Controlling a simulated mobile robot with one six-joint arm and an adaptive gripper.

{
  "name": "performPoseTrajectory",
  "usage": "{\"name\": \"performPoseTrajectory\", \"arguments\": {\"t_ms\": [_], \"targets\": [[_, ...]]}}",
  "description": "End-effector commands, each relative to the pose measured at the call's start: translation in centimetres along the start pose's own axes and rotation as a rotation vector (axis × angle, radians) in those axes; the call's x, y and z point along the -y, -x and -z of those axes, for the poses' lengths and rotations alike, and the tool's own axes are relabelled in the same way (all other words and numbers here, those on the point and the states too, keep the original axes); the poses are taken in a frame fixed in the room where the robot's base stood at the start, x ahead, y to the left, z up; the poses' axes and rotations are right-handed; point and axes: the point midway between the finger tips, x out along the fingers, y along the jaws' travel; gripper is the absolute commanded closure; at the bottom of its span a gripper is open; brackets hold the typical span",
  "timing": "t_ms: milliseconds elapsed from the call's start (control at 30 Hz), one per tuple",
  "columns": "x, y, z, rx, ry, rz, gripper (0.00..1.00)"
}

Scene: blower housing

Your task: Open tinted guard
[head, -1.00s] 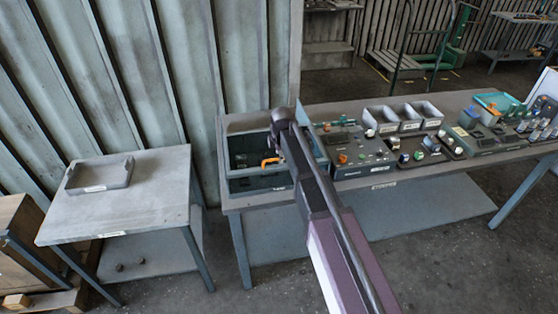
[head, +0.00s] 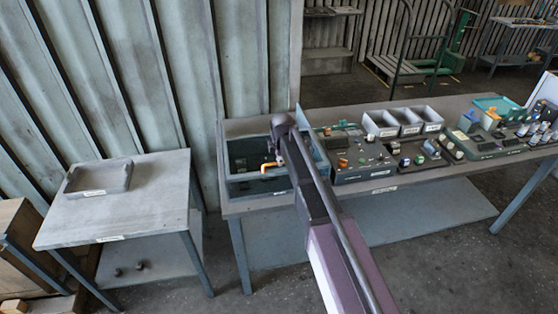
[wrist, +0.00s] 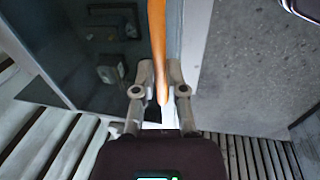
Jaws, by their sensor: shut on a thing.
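The tinted guard is a dark see-through panel (wrist: 70,50) on the blower housing (head: 236,187), a grey-blue box at the bench's left end. Its orange handle (head: 272,165) shows at the front of the housing, beside my wrist. In the wrist view the orange handle (wrist: 157,40) runs down between the fingers of my gripper (wrist: 160,78), which is shut on it. Dim fittings (wrist: 110,72) show through the dark panel. In the head view my arm hides the fingers and part of the housing. I cannot tell how far the guard stands open.
Right of the housing on the bench (head: 455,105) stand a control panel (head: 360,160), grey bins (head: 405,122) and several small parts. A side table (head: 120,210) with a shallow tray (head: 98,178) stands left. A ribbed metal wall (head: 130,70) is close behind.

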Motion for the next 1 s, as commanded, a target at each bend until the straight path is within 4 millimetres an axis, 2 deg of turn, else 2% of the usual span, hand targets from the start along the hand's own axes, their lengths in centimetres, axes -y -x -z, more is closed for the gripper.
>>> {"name": "performPoseTrajectory", "arguments": {"t_ms": [167, 367, 567, 800, 1000], "targets": [[-0.8, -0.2, 0.0, 0.000, 0.000, 0.001, 1.00], [-3.6, -0.8, 0.0, 0.000, 0.000, 0.001, 1.00], [-8.4, -1.7, 0.0, 0.000, 0.000, 0.001, 1.00], [-15.2, -3.1, 0.1, 0.000, 0.000, 0.001, 1.00], [-19.8, -4.0, 0.1, 0.000, 0.000, 0.001, 1.00]]}}
